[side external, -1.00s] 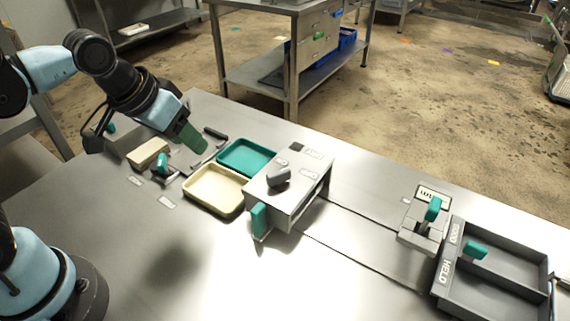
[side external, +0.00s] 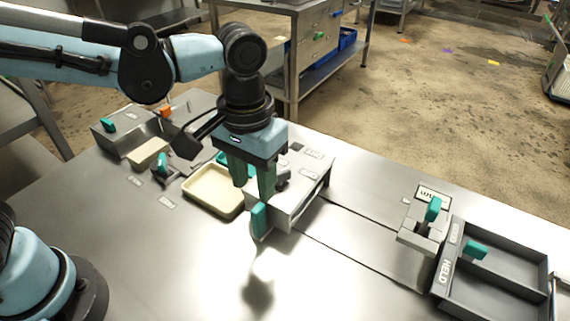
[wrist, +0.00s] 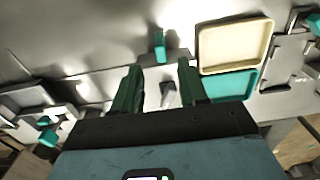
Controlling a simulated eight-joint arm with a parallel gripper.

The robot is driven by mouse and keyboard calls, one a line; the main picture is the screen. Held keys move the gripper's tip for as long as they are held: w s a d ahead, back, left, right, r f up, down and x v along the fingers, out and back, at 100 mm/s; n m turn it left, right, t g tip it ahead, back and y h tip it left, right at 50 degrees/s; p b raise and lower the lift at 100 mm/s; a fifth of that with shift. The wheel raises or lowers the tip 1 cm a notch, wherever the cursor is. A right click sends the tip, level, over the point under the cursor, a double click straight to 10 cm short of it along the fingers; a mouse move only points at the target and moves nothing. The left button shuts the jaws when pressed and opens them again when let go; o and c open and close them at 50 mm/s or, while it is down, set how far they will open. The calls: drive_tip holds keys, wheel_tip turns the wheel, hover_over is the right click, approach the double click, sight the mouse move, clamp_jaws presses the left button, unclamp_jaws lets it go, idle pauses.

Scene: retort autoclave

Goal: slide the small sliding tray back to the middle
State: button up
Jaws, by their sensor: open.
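My gripper (side external: 252,190) is open and empty, pointing down over the front of a grey box (side external: 312,190). A teal upright handle (side external: 259,219) stands on the front of this box, close below my fingertips. In the wrist view the handle (wrist: 160,47) lies ahead of the gap between my green fingers (wrist: 159,68), and I see no contact. I cannot tell whether this handle belongs to the small sliding tray. A grey two-part tray (side external: 505,275) with a teal grip (side external: 475,250) is at the far right. My gripper hides part of the box top.
A cream tray (side external: 212,190) and a teal tray (wrist: 232,85) lie beside the box. A lever fixture with a teal knob (side external: 433,209) stands left of the two-part tray. Another grey box (side external: 122,135) is at the far left. The table front is clear.

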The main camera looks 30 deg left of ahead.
sight(256, 209)
drive_tip(key=shift+f, duration=4.3)
clamp_jaws()
